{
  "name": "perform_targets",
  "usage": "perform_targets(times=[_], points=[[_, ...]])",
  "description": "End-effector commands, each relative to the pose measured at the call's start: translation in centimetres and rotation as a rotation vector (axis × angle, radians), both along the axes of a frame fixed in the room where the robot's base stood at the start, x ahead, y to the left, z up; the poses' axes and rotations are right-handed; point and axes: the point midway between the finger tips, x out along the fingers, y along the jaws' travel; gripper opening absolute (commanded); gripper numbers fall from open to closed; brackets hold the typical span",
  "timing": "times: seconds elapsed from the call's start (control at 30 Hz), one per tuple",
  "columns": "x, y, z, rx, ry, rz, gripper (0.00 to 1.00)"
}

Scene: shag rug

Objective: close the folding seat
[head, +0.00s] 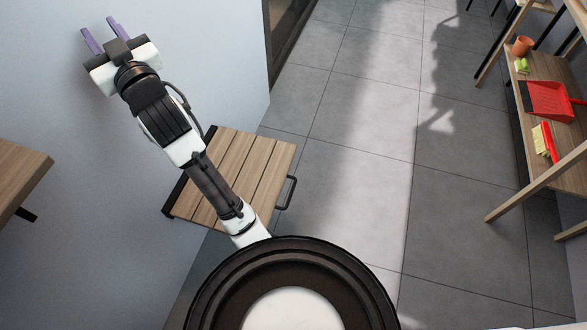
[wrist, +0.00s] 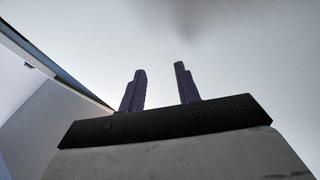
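The folding seat (head: 262,160) is a slatted wooden panel with a dark frame at the wall. It is folded down, and a dark handle (head: 288,193) is on its right edge. My arm passes over the seat and hides part of its slats. My gripper (head: 103,36) is at the upper left in the head view, beyond the seat and in front of the pale wall. Its two purple fingers stand apart with nothing between them. The fingers also show in the wrist view (wrist: 160,90), against a pale surface. The seat does not show in the wrist view.
A wooden shelf unit (head: 555,125) stands at the right with a red dustpan (head: 548,101), a brush (head: 546,143) and an orange pot (head: 522,46). A wooden surface (head: 20,175) juts in at the left. The grey tiled floor (head: 365,150) between is clear.

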Motion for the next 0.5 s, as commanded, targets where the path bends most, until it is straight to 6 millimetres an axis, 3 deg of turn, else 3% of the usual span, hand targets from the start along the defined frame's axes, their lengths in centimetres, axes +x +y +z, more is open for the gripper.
perform_targets(times=[0.03, 0.1, 0.2, 0.27, 0.33, 0.4, 0.5], points=[[4.0, -2.7, -3.7, -0.066, 0.15, -0.077, 0.33], [7.9, -6.7, -9.6, -0.143, 0.365, -0.165, 0.33], [10.8, -13.6, -18.4, -0.225, 0.691, -0.287, 0.33], [10.9, -18.1, -23.5, -0.257, 0.894, -0.354, 0.33], [9.7, -23.1, -28.9, -0.276, 1.13, -0.42, 0.33], [7.3, -27.3, -33.3, -0.281, 1.348, -0.469, 0.33], [3.4, -31.6, -37.5, -0.273, 1.606, -0.508, 0.33]])
